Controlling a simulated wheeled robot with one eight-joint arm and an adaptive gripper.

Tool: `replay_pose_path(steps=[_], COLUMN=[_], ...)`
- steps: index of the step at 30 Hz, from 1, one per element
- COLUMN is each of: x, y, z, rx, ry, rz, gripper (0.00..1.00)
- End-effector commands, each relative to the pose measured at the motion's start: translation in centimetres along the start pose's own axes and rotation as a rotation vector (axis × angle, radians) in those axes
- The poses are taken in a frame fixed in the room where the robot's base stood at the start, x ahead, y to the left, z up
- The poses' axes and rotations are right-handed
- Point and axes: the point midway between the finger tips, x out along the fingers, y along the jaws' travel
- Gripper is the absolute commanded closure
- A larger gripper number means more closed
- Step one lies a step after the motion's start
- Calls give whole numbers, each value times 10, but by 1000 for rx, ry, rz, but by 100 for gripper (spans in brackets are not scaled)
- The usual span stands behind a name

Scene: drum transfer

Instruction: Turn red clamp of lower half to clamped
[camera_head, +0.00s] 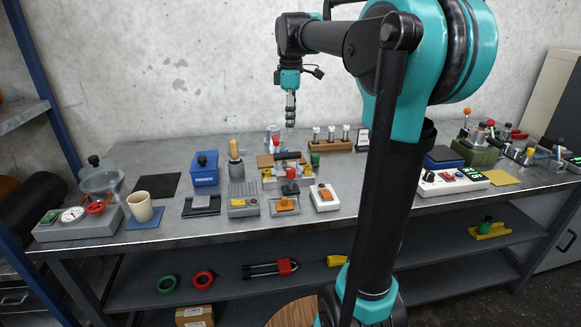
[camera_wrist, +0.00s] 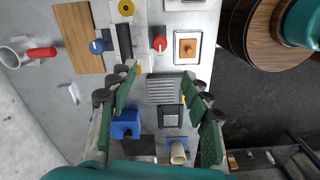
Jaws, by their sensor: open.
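A red knob (camera_head: 291,173) on a black stem stands in the middle of the bench, by a metal fixture (camera_head: 270,183) with a black bar. It also shows in the wrist view (camera_wrist: 159,43), above the fingertips. A second red-topped part (camera_head: 276,143) stands just behind the fixture. I cannot tell which of these is the lower half's clamp, or its turn position. My gripper (camera_head: 290,120) hangs high above the back of the bench, pointing down and apart from everything. In the wrist view its green fingers (camera_wrist: 160,85) are spread with nothing between them.
A wooden rack (camera_head: 330,146) stands behind. A beige cup (camera_head: 141,207) stands left. The air around my gripper is free.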

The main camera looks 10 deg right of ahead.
Motion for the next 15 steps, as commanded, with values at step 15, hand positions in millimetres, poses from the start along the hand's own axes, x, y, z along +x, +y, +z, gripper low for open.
replay_pose_path(steps=[15], x=[99], y=[0], z=[0], rx=[4], ry=[1], rz=[1], gripper=[51])
